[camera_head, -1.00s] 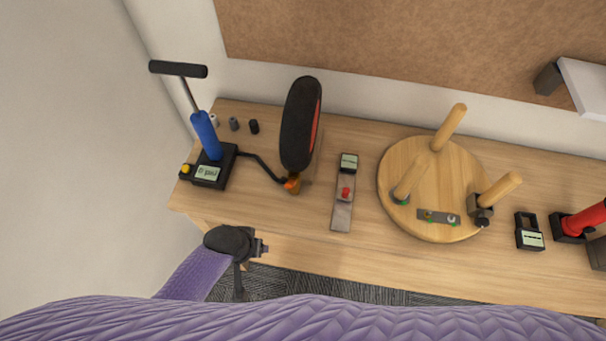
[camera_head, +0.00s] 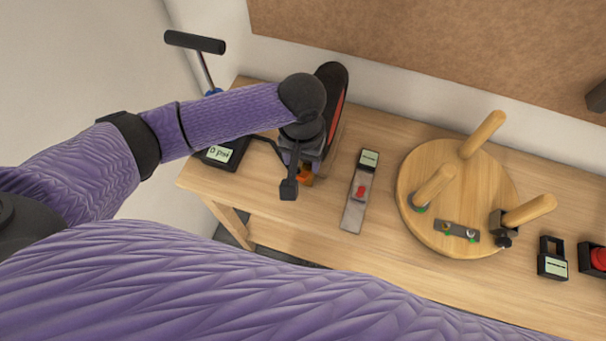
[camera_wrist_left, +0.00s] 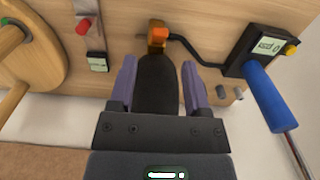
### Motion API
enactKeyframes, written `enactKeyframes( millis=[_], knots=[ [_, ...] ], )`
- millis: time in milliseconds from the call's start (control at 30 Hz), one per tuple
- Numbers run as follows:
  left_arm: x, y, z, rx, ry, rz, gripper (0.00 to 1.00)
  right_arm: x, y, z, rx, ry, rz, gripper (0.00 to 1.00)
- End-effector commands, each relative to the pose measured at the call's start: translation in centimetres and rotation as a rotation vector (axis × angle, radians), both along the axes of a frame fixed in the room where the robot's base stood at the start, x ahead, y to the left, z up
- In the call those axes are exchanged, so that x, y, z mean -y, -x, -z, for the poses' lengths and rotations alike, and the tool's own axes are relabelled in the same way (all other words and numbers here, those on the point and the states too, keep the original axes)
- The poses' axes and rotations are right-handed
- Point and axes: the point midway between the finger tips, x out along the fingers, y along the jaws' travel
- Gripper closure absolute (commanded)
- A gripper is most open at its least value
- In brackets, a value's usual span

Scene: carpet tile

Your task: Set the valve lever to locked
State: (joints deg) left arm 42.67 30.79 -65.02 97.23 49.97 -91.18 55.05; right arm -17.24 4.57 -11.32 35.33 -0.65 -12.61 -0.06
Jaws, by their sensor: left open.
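The orange valve lever (camera_head: 304,177) sits at the foot of the upright black wheel (camera_head: 334,92), where the black hose ends. In the left wrist view the lever (camera_wrist_left: 157,36) is just beyond the fingertips, at the wheel's near end. My left gripper (camera_wrist_left: 159,66) is open, with its purple fingers either side of the dark tire and the lever ahead, not held. In the head view my left gripper (camera_head: 312,160) is over the wheel's foot and hides part of the wheel and lever. My right gripper is not in view.
A plate with a red button (camera_head: 360,190) lies to the right. Further right is a round wooden board (camera_head: 460,195) with pegs. Bare table lies between them.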

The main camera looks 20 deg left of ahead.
Motion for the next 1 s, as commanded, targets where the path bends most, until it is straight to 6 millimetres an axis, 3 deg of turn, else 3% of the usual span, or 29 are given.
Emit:
enactKeyframes(
  millis=[100,300,633,900,933,1000],
  knots=[
    [0.0,0.0,3.5,-0.001,0.0,0.0,0.38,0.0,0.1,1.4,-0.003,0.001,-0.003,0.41],
    [0.0,0.0,6.9,0.0,0.001,0.002,0.38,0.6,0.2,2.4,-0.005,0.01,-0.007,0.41],
    [0.1,0.0,7.4,0.003,0.002,0.003,0.38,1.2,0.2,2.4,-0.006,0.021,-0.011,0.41],
    [0.1,0.0,7.3,0.003,0.002,0.003,0.95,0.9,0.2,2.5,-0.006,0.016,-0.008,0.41],
    [0.1,0.0,7.3,0.003,0.002,0.003,1.0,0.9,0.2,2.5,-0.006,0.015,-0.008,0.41],
    [0.1,0.0,7.3,0.003,0.002,0.003,1.0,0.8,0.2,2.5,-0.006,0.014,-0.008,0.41]
  ],
)
